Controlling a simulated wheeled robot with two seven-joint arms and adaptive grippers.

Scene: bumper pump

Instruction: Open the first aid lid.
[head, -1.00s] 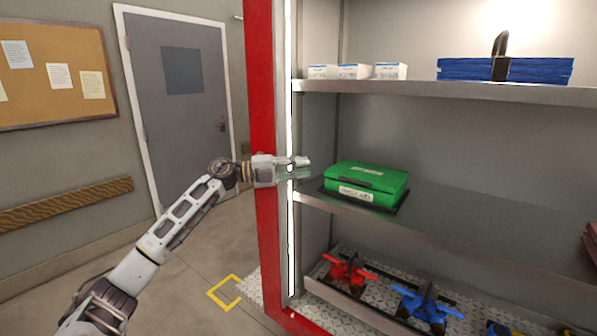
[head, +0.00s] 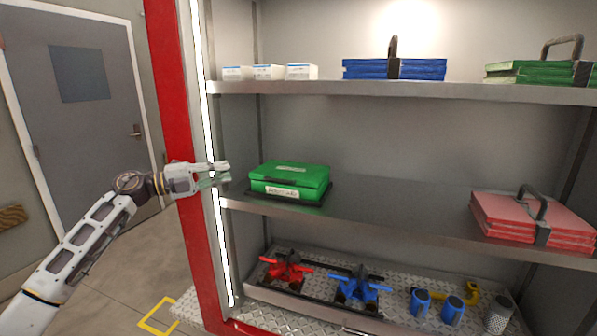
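The green first aid box (head: 288,181) sits on a dark mat on the middle shelf, with its lid closed and a white label on its front. My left gripper (head: 222,172) is just left of the box, in front of the cabinet's left edge, pointing right toward it. Its fingers are apart with nothing between them, and a gap separates them from the box. My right gripper is not in the head view.
The red cabinet post (head: 178,130) stands behind my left arm. White cartons (head: 269,72) and blue cases (head: 365,69) stand on the top shelf. Pink cases (head: 530,219) lie at the right of the middle shelf. Red (head: 287,268) and blue (head: 357,287) valve-like parts stand below.

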